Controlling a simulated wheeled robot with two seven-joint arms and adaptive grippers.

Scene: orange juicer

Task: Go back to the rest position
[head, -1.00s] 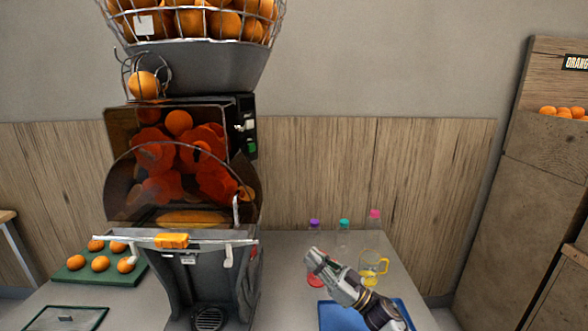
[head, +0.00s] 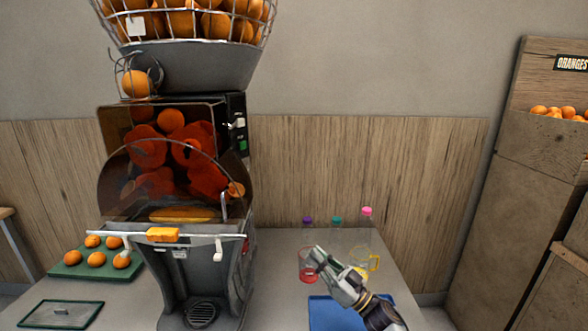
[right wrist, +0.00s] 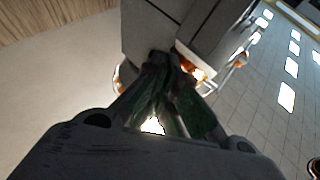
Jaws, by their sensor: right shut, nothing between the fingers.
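My right gripper (head: 315,252) is shut and empty over the right part of the table, in front of the bottles. In the right wrist view its fingers (right wrist: 160,62) meet at the tips, with the juicer beyond them. My left gripper is not in view. The orange juicer (head: 205,262) stands left of my right gripper, apart from it, with a wire basket of oranges (head: 180,22) on top and red-orange parts behind a clear cover.
A blue tray (head: 325,312) lies below my right arm. A green board with oranges (head: 70,268) is at left. A wooden cabinet (head: 500,200) stands at right.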

